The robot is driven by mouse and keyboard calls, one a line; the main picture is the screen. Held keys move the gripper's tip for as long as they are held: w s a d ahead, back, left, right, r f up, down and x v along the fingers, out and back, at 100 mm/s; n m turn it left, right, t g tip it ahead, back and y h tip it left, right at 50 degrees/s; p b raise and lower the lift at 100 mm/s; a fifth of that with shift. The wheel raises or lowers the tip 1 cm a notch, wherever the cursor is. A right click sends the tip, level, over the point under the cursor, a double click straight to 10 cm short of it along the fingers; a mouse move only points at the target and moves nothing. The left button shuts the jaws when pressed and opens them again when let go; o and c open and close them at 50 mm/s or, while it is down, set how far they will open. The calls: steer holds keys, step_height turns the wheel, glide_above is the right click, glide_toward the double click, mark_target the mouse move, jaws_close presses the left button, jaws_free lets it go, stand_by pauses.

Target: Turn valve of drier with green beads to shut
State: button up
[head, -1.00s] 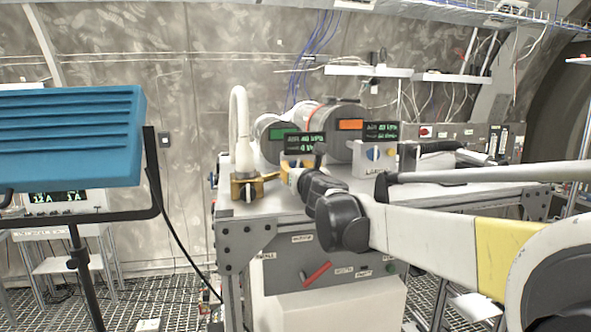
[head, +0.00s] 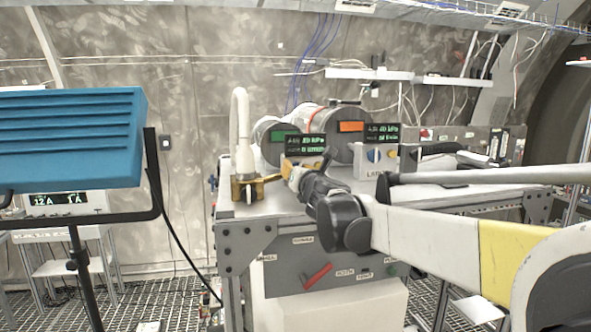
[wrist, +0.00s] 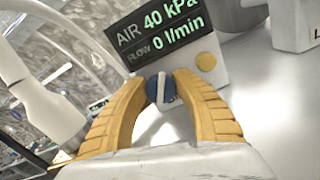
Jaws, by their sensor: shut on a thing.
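A drier with a green window (head: 284,136) lies on the bench behind a small grey control box. In the wrist view this box (wrist: 205,57) has a dark display (wrist: 155,30) reading AIR 40 kPa, FLOW 0 l/min. Below the display is a round blue valve knob (wrist: 151,88) with a white line, nearly upright in the wrist picture. My gripper (wrist: 162,88) is shut on the knob, one yellow finger on each side. In the head view my gripper (head: 303,172) is in front of the left box and hides its knob.
A drier with an orange window (head: 351,126) and its own control box (head: 363,166) with a blue knob stand close on the right. A white hose in a brass-coloured fitting (head: 246,188) stands close on the left. A blue panel (head: 68,135) on a stand is further left.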

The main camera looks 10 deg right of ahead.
steer(key=o, duration=1.2)
steer(key=s, duration=1.2)
